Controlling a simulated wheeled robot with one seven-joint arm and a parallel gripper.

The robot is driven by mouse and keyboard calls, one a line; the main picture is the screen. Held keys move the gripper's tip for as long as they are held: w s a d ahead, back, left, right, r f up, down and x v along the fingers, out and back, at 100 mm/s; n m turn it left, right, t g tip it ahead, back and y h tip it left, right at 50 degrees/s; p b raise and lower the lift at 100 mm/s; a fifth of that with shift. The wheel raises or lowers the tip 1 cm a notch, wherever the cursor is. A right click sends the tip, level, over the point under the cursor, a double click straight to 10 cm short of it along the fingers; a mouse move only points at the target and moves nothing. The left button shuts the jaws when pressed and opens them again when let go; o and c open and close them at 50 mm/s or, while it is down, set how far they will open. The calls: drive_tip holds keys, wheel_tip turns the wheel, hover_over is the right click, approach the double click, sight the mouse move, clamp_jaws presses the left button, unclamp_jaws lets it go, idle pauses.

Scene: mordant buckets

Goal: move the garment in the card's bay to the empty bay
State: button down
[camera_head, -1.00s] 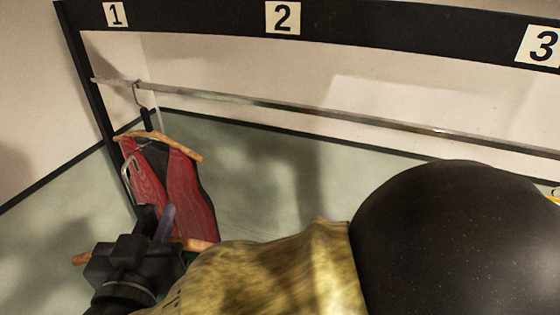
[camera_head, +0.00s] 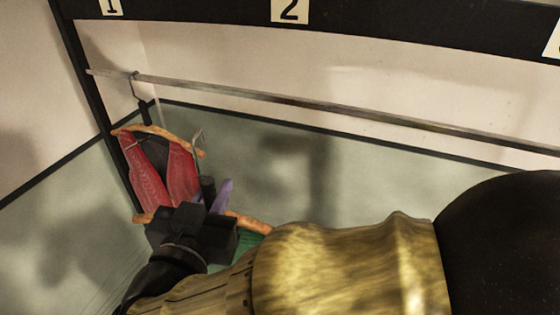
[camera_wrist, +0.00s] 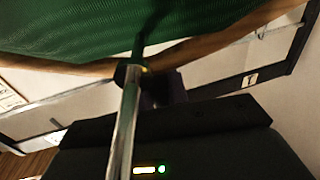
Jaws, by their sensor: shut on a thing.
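My gripper (camera_head: 212,200) is shut on a wooden hanger (camera_head: 248,222) that carries a green garment (camera_head: 256,240). The garment's ribbed green cloth also fills the top of the wrist view (camera_wrist: 80,28), with the hanger's wooden arms (camera_wrist: 215,40) below it. The held hanger's metal hook stands up, off the rail. A red and dark garment (camera_head: 182,178) hangs from the rail (camera_head: 300,102) on its own wooden hanger, under the number 1 plate (camera_head: 110,6). My gripper is in front of its lower part.
The number 2 plate (camera_head: 290,10) is on the dark header beam (camera_head: 400,32). The rail below number 2 is bare. A dark upright post (camera_head: 92,100) stands at the left. My arm covers the lower right.

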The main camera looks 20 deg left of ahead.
drive_tip(key=w+d+m+h+p, duration=0.2)
drive_tip(key=w+d+h+p, duration=0.1)
drive_tip(key=w+d, duration=0.2)
drive_tip(key=shift+d+f+p, duration=0.15)
drive_tip(key=shift+f+p, duration=0.2)
idle(0.6)
drive_tip(key=w+d+f+b, duration=0.1)
drive_tip(key=w+f, duration=0.1)
drive_tip(key=w, duration=1.4)
idle(1.4)
drive_tip(key=shift+d, duration=0.1)
drive_tip(key=c, duration=1.3)
unclamp_jaws()
drive_tip(key=shift+s, duration=0.1)
